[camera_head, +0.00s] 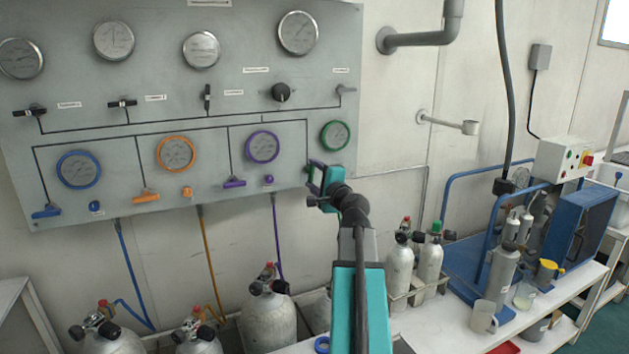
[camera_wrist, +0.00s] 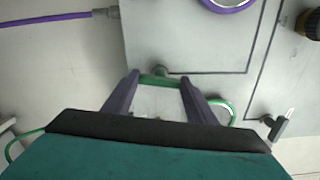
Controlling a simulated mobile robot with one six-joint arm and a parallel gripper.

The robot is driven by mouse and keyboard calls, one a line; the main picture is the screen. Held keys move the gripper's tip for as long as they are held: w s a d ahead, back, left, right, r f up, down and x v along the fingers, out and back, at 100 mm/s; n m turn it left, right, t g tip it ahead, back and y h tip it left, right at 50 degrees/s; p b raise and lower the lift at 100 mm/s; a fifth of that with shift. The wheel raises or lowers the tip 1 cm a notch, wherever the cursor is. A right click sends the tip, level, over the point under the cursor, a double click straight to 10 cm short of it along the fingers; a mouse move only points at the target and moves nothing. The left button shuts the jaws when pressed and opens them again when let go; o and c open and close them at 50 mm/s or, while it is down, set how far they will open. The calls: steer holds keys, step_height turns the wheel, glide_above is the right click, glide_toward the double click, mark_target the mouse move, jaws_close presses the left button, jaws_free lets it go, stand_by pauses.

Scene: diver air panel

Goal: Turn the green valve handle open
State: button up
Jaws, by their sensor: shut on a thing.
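The green valve handle (camera_wrist: 159,82) shows in the wrist view as a short bar lying crosswise between my two purple fingertips. A small grey fitting (camera_wrist: 160,70) sits just behind it on the panel. My gripper (camera_wrist: 161,78) is shut on the handle, with one finger at each end. In the head view my gripper (camera_head: 316,182) is at the panel's lower right edge, below the green-rimmed gauge (camera_head: 335,135). There my gripper largely hides the handle, and I cannot read its angle.
The grey panel (camera_head: 110,90) also carries blue (camera_head: 46,211), orange (camera_head: 145,197) and purple (camera_head: 234,183) handles left of my gripper. Gas cylinders (camera_head: 268,318) stand below. A wall pipe stub (camera_head: 450,122) juts out right of the panel. The wall between is bare.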

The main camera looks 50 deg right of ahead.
stand_by(0.4)
steer(key=o, duration=1.1)
steer(key=shift+c, duration=0.2)
steer(key=shift+s, duration=0.1)
steer(key=b+v, duration=1)
steer(key=v, duration=0.3)
steer(key=shift+s, duration=0.35)
steer(key=shift+a, duration=0.15)
